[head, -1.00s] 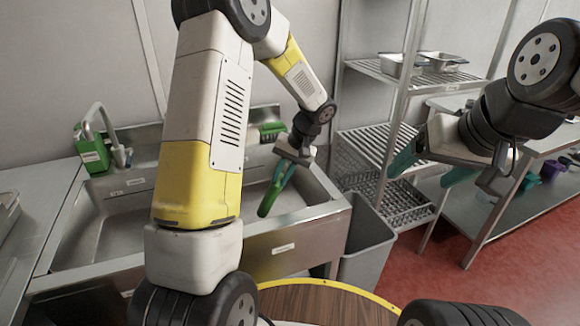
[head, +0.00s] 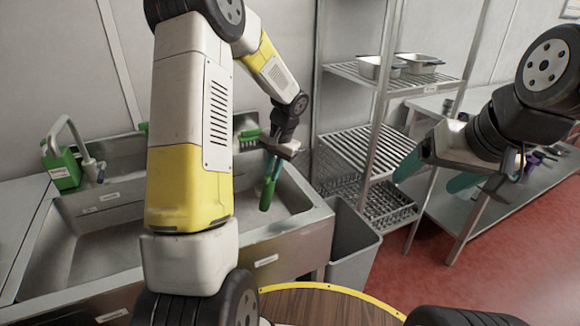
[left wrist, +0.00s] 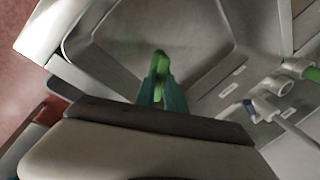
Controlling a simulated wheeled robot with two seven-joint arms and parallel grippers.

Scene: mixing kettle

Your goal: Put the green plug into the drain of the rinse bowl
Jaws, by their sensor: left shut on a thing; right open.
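My left gripper (head: 272,172) is shut on the green plug (head: 266,195), a slim green piece pointing down between the teal fingers. They hang over the right-hand basin (head: 296,196) of the steel sink. In the left wrist view the plug (left wrist: 160,62) shows between the fingertips (left wrist: 160,88), with a grey basin (left wrist: 205,35) beyond it. I cannot make out the drain; the gripper and basin walls hide much of the floor. My right gripper (head: 432,178) is open and empty, off to the right, clear of the sink.
A green brush (head: 249,136) is at the back rim. A grey bin (head: 350,245) and wire shelves (head: 365,150) stand right of the sink. A round wooden top (head: 320,305) is in front.

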